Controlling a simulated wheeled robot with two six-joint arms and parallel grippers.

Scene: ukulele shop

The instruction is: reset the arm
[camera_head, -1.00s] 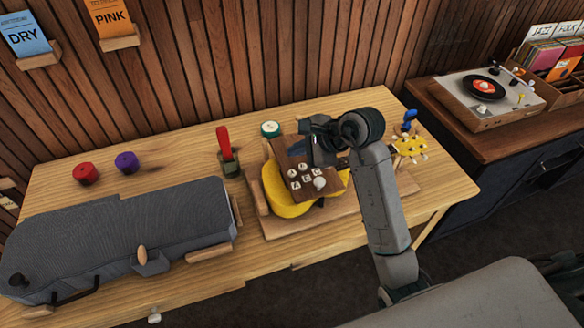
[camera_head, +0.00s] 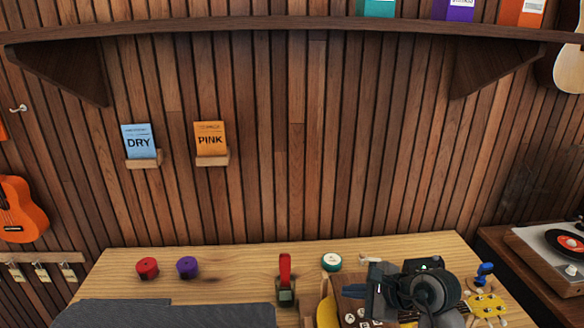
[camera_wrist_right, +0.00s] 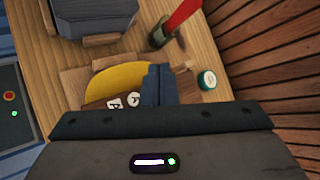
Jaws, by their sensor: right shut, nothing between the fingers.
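My right gripper (camera_head: 376,300) is over the right part of the wooden workbench, with its fingers shut and empty. In the right wrist view, its shut fingers (camera_wrist_right: 158,84) are in front of a yellow ukulele body (camera_wrist_right: 117,78), hiding part of it. The ukulele (camera_head: 327,312) lies on the bench, partly hidden by my arm in the head view. I cannot tell the gap between fingers and ukulele. My left gripper is not in view.
A grey case (camera_head: 170,315) lies at the bench's front left. Red (camera_head: 147,268) and purple (camera_head: 187,267) rolls, a red-handled tool (camera_head: 285,272) and a green-rimmed round tin (camera_head: 331,261) stand along the back. A shelf (camera_head: 300,28) juts from the wall above. A record player (camera_head: 550,255) is at right.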

